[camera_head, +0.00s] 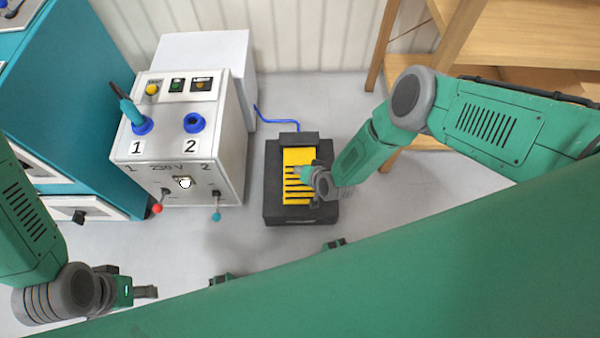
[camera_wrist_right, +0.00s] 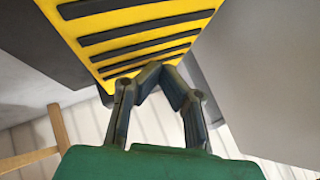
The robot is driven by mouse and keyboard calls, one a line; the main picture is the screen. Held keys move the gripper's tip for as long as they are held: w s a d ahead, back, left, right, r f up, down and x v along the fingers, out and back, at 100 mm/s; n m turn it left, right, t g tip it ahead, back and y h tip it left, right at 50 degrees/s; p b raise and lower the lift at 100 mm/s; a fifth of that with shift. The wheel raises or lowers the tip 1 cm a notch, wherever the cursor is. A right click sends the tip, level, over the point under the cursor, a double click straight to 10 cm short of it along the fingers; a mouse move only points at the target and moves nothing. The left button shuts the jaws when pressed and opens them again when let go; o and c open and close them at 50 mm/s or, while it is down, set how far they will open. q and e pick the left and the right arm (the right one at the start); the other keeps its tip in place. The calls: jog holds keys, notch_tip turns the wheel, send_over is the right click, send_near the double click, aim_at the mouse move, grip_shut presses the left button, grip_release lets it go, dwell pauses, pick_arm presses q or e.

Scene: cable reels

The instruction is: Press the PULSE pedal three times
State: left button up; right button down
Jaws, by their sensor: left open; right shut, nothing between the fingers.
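The foot pedal is a yellow plate with black stripes (camera_head: 297,158) in a dark housing (camera_head: 285,213) on the floor, at the middle of the head view. I cannot read a PULSE label on it. My right gripper (camera_head: 300,172) is shut and empty, with its fingertips over the striped plate. In the right wrist view the striped plate (camera_wrist_right: 130,25) fills the top, and the shut fingertips (camera_wrist_right: 165,68) are at or very near its lower edge; contact cannot be told. My left gripper (camera_head: 148,292) is open and empty at lower left, away from the pedal.
A white control box (camera_head: 185,150) with blue sockets, a teal plug (camera_head: 133,112) in socket 1, and two levers stands left of the pedal. A blue cable (camera_head: 280,121) runs behind the pedal. A teal cabinet (camera_head: 60,95) is at left, wooden shelves (camera_head: 500,35) at upper right.

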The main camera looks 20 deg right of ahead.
jog(key=shift+s+f, duration=0.15)
jog(key=shift+f, duration=1.4)
dwell(1.2)
jog(key=shift+r, duration=0.1)
jog(key=shift+r+p, duration=1.3)
jog(key=shift+r, duration=0.4)
jog(key=shift+r, duration=0.1)
notch_tip(320, 180, up, 5)
jog(key=p, duration=0.4)
